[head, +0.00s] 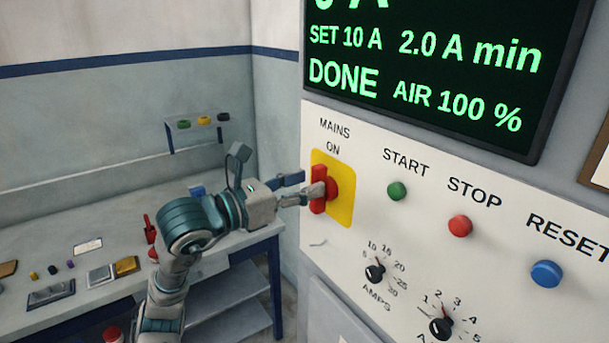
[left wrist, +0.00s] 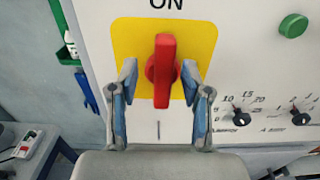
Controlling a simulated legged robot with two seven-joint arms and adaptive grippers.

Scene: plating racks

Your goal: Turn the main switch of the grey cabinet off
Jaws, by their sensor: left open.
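The main switch is a red rotary handle (head: 319,191) on a yellow plate (head: 346,204) under the words MAINS and ON, on the white front of the grey cabinet (head: 440,240). In the left wrist view the red handle (left wrist: 165,70) stands upright, its long side vertical, on the yellow plate (left wrist: 206,35). My left gripper (head: 304,188) is open at the switch. In the left wrist view its fingers (left wrist: 160,85) stand one on each side of the handle's lower part, with gaps to both sides. My right gripper is not in view.
Right of the switch are a green START button (head: 397,191), a red STOP button (head: 460,225), a blue RESET button (head: 547,273) and two black knobs. A display (head: 430,80) above reads DONE. A bench (head: 60,250) with small items stands at left.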

